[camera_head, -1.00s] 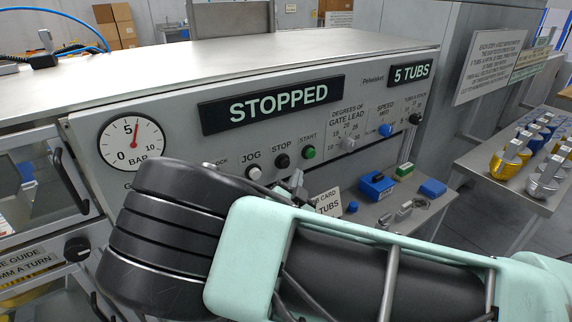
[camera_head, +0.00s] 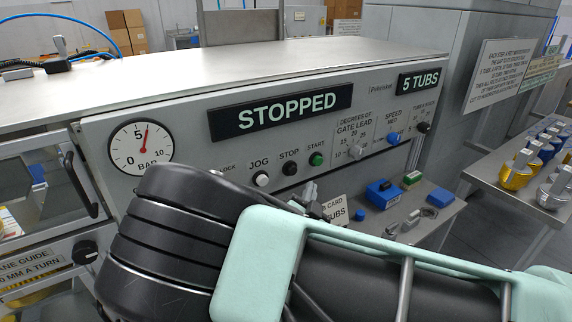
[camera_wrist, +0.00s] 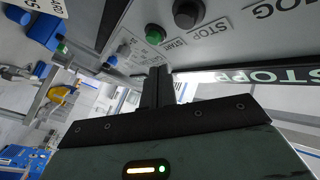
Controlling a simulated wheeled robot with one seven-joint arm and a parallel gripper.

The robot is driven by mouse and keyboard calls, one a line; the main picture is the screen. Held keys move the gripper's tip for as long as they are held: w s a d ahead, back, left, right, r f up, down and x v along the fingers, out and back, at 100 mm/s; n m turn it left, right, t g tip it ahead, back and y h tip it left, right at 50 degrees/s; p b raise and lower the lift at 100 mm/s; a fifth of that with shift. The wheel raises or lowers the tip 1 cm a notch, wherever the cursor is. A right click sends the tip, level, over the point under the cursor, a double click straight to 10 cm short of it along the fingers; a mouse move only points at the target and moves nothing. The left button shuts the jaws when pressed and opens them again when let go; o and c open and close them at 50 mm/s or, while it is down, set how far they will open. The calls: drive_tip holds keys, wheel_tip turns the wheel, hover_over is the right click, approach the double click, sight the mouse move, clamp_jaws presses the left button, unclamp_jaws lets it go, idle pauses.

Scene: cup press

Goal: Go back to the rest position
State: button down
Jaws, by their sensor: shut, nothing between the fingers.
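My gripper shows in the wrist view (camera_wrist: 158,85), its dark fingers together and empty. In the wrist view the fingertips are close to the green START button (camera_wrist: 155,34) and the black STOP button (camera_wrist: 188,13); I cannot tell the gap. In the head view my arm crosses the front of the machine panel (camera_head: 230,160) and mostly hides the gripper. The display reads STOPPED (camera_head: 281,111) and a second one reads 5 TUBS (camera_head: 420,81). The JOG (camera_head: 262,179), STOP and START buttons show above my arm.
A pressure gauge (camera_head: 140,147) reads a little above 5 bar. A shelf right of my arm holds blue blocks (camera_head: 383,193) and small metal parts. A side table (camera_head: 500,195) carries gold, blue and silver tools. The machine's flat top (camera_head: 230,70) is mostly clear.

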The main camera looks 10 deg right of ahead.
drive_tip(key=s+a+f+n+g+y, duration=0.4)
drive_tip(key=s+a+f+g+y, duration=0.35)
drive_tip(key=g, duration=0.25)
drive_tip(key=s+a+r+n+g+y, duration=0.4)
drive_tip(key=s+a+r+n, duration=0.25)
drive_tip(key=s, duration=0.25)
drive_tip(key=s+d+r+n+g+h, duration=0.1)
drive_tip(key=s+d+r+n, duration=0.3)
drive_tip(key=s, duration=0.3)
drive_tip(key=s+d+r+n+g+h, duration=0.1)
drive_tip(key=s+d+r+n+g, duration=0.1)
drive_tip(key=s+d+r+n, duration=0.2)
drive_tip(key=s+r+n, duration=0.2)
drive_tip(key=s, duration=0.1)
drive_tip(key=shift+s+r+b, duration=0.2)
drive_tip(key=shift+s+b, duration=0.15)
drive_tip(key=shift+b, duration=0.05)
idle(2.7)
